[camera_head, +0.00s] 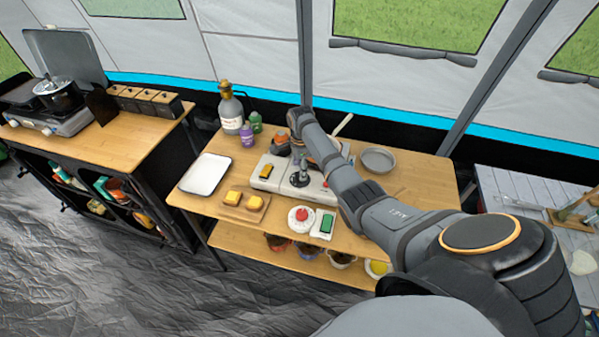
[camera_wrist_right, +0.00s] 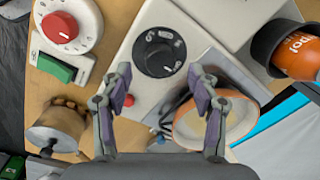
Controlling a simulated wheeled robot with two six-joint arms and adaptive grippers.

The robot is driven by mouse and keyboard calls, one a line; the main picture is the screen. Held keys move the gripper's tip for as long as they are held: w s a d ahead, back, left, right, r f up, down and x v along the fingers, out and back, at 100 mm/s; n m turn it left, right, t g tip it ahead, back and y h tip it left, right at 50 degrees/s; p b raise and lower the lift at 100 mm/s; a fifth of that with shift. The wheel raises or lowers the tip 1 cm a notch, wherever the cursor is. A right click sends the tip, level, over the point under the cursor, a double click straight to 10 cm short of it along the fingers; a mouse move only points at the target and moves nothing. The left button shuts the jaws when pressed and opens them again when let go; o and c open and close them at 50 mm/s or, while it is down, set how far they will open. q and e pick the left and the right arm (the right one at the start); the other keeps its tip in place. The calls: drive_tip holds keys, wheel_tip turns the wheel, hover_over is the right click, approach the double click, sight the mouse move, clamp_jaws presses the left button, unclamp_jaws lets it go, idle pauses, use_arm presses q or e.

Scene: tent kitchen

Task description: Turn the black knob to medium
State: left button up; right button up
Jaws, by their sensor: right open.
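The black knob (camera_head: 299,181) is a round dial on a white appliance (camera_head: 263,184) on the middle wooden table. In the right wrist view the knob (camera_wrist_right: 158,52) faces me, with small white markings too small to read surely. My right gripper (camera_wrist_right: 163,82) is open, its two fingers spread, with the knob just beyond the gap between them and nothing held. In the head view my right gripper (camera_head: 311,166) is close to the knob and partly hidden by my own arm. I cannot tell whether it touches the knob. My left gripper is not in view.
A red dial (camera_head: 301,214) and a green switch (camera_head: 326,225) sit in front of the appliance. An orange can (camera_wrist_right: 297,52) in a black holder and an orange-rimmed cup (camera_wrist_right: 215,122) stand close to my fingers. A grey pan (camera_head: 378,159) lies behind my arm.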

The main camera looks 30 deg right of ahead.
drive_tip(key=shift+w+f, duration=0.1)
drive_tip(key=shift+f, duration=1.6)
drive_tip(key=c, duration=1.2)
